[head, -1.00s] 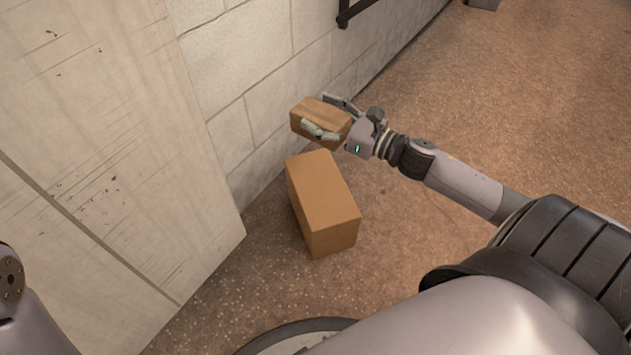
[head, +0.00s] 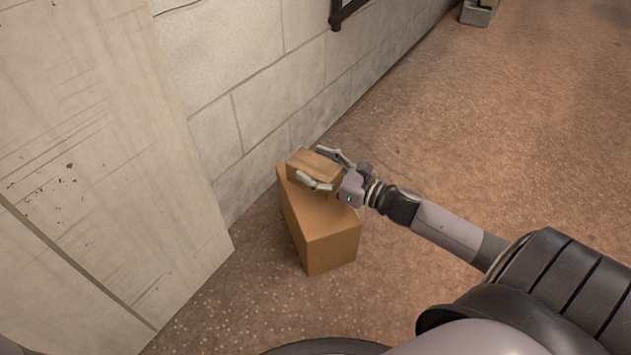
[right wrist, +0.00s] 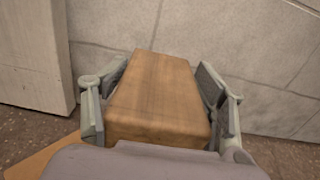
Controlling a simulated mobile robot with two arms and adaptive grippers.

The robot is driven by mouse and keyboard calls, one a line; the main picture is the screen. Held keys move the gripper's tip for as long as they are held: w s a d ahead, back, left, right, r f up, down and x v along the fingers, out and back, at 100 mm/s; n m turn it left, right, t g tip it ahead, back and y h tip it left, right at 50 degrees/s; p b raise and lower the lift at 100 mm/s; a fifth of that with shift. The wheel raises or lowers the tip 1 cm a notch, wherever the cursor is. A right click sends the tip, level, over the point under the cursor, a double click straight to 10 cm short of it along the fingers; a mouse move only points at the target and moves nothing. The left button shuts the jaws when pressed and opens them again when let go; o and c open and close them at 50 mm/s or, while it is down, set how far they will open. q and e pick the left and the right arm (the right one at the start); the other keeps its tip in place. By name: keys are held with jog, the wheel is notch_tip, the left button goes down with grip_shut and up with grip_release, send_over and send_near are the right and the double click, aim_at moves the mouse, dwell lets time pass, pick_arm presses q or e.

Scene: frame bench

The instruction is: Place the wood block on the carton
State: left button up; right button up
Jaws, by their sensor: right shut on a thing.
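The wood block (head: 316,167) is a light brown wooden cuboid. My right gripper (head: 325,170) is shut on it, with a finger on each side; the block also shows between the fingers in the right wrist view (right wrist: 158,95). The carton (head: 325,235) is an orange-brown box standing on the floor. In the head view the block overlaps the far part of the carton's top; whether it touches the top cannot be told. A corner of the carton shows at the lower left of the right wrist view (right wrist: 40,160). My left gripper is not in view.
A pale block wall (head: 240,90) runs close behind the carton. A large whitish panel (head: 90,150) stands to the left. A grey object (head: 477,14) lies far off at the top right. The floor (head: 480,130) to the right is clear.

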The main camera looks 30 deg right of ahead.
jog(key=shift+f+b, duration=0.95)
jog(key=shift+f, duration=0.8)
jog(key=shift+f, duration=0.15)
jog(key=o, duration=1.5)
